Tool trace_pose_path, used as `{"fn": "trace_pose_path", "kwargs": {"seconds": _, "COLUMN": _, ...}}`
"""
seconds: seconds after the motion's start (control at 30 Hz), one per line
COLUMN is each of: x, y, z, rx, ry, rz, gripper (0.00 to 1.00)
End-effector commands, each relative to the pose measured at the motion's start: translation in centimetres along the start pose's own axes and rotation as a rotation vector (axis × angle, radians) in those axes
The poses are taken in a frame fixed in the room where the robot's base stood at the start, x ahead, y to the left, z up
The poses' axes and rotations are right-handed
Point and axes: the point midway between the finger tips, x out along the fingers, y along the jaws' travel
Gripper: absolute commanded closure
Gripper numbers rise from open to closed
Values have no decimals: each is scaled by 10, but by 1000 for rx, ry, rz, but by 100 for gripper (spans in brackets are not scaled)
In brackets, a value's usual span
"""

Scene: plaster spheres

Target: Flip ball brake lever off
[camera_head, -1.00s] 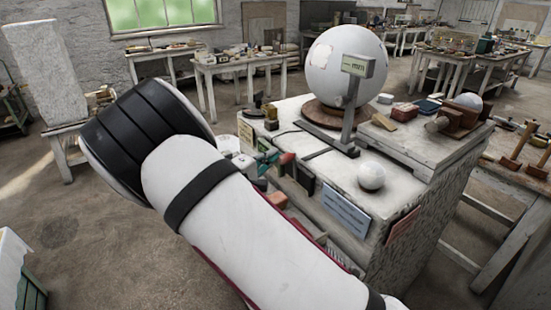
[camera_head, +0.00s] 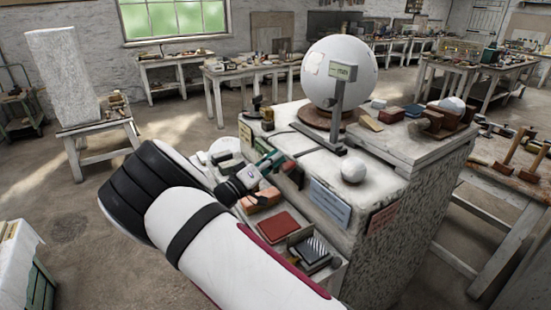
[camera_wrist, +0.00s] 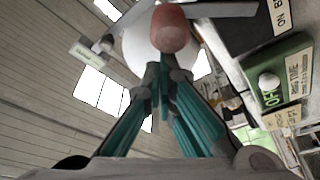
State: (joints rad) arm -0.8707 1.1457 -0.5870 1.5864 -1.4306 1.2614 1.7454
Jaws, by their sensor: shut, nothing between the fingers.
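A large white plaster ball (camera_head: 340,80) rests on a round brown base on the stone pedestal. In the wrist view, a red rounded knob (camera_wrist: 171,28) shows just beyond the teal fingers of my gripper (camera_wrist: 160,75), with a pale bar at its upper right. A black plate reading "ON B…" (camera_wrist: 255,22) is right of it; the rest is cut off. I cannot tell whether the fingers touch the knob. In the head view my gripper (camera_head: 272,160) is beside the pedestal's left face. Its fingers are together and empty.
A green "OFF" plate with a white knob (camera_wrist: 268,82) sits at the right. A display on a post (camera_head: 342,72) and a small white ball (camera_head: 353,169) stand on the pedestal. A cluttered ledge (camera_head: 278,225) lies below my gripper. Open floor (camera_head: 60,195) is left.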

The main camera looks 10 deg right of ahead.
Motion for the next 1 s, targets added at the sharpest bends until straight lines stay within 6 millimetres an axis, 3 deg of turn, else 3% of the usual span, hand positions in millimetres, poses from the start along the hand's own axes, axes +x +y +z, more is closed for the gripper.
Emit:
{"fn": "trace_pose_path", "kwargs": {"seconds": 0.73, "x": 0, "y": -2, "z": 2, "rx": -5, "ry": -4, "rz": -2, "gripper": 100}}
{"fn": "trace_pose_path", "kwargs": {"seconds": 0.87, "x": 3, "y": -3, "z": -8, "rx": -3, "ry": -4, "rz": -1, "gripper": 100}}
{"fn": "trace_pose_path", "kwargs": {"seconds": 1.0, "x": 11, "y": -2, "z": -32, "rx": 2, "ry": -3, "rz": 1, "gripper": 100}}
